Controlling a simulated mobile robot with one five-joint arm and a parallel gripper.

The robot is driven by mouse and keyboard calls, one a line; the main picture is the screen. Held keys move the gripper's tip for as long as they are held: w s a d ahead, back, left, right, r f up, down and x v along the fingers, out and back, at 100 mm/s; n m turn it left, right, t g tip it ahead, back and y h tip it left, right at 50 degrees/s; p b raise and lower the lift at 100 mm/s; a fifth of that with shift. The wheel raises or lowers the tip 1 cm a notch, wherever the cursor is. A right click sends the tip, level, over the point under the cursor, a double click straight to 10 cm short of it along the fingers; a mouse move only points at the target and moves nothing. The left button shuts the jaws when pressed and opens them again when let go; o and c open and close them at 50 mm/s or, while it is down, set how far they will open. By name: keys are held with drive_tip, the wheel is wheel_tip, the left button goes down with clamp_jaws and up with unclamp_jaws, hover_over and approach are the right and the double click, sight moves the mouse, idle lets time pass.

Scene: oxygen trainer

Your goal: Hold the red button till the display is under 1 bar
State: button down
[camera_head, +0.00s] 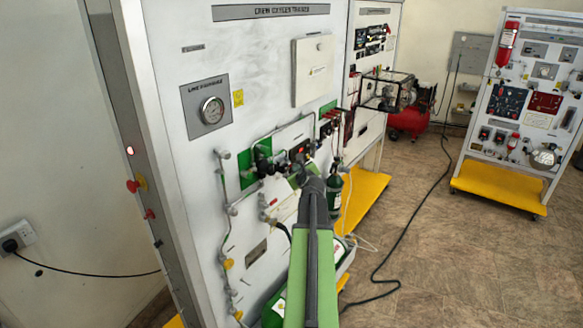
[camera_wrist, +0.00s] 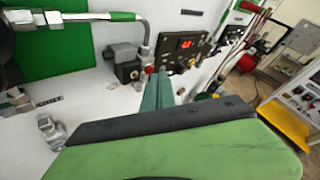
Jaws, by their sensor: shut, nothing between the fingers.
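A small dark panel with a lit red display (camera_wrist: 186,43) is on the trainer's front, and its digits are too small to read. The display also shows in the head view (camera_head: 301,149). A small red button (camera_wrist: 149,69) is at the panel's lower left, partly hidden by my fingertips. My gripper (camera_wrist: 158,82) is shut and empty, with its green fingers pointing at the panel just beside the button. I cannot tell whether the tips touch it. In the head view my gripper (camera_head: 306,170) reaches up to just below the panel.
Pipes and a grey valve block (camera_wrist: 126,66) sit left of the panel. A round gauge (camera_head: 212,110) is on the board further left. A dark green bottle (camera_head: 334,195) hangs right of my gripper. A black cable (camera_head: 412,220) crosses the open floor at right.

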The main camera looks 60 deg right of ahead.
drive_tip(key=shift+w, duration=0.35)
idle(3.4)
idle(3.4)
drive_tip(key=shift+s, duration=0.8)
